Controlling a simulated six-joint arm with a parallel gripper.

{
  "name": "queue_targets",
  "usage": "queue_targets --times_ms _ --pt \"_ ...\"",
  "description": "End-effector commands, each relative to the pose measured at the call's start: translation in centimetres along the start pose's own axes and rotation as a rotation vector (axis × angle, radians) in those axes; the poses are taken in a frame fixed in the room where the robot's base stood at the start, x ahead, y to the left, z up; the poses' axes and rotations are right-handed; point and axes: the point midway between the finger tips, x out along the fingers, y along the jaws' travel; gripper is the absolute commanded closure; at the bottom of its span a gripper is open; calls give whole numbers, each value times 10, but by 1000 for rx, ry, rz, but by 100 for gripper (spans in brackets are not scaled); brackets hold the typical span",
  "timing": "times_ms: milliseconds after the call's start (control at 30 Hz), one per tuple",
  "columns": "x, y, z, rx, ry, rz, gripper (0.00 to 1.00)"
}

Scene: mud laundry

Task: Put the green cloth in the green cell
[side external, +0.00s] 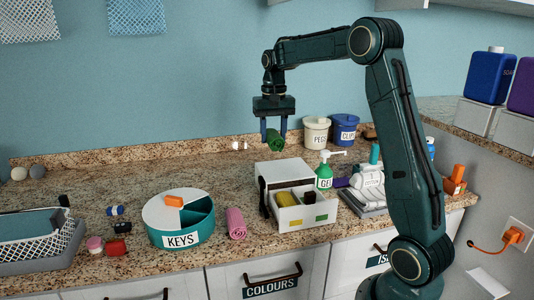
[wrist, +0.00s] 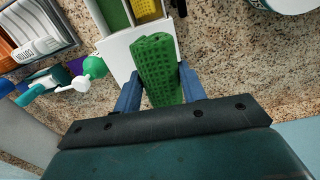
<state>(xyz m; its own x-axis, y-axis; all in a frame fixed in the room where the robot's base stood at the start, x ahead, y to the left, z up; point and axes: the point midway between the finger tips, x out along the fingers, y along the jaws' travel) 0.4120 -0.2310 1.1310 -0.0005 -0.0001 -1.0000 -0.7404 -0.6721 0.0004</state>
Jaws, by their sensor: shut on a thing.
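The green cloth (side external: 275,142) is a rolled, textured bundle. My gripper (side external: 274,134) is shut on it and holds it in the air, above and behind the white box (side external: 272,168). In the wrist view the green cloth (wrist: 157,68) lies between both blue fingers and hides part of the box. The box's front has a yellow tag on the left and a green tag (side external: 321,218) on the right. The green cell (wrist: 113,14) shows a green floor with no cloth visible on it. Beside it, the other cell holds a yellow cloth (side external: 287,199).
A round teal KEYS tray (side external: 166,237) and a pink roll (side external: 236,223) lie left of the box. A green pump bottle (side external: 324,177) stands close at its right, with a grey rack (side external: 366,203) beyond.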

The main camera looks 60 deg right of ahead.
Motion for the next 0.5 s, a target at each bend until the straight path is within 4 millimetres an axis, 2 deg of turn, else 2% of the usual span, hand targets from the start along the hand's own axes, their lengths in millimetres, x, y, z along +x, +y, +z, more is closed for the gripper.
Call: queue_targets --times_ms 100,500 --pt "7 18 14 -5 0 0 81" --pt "33 70 67 -34 -1 0 81"
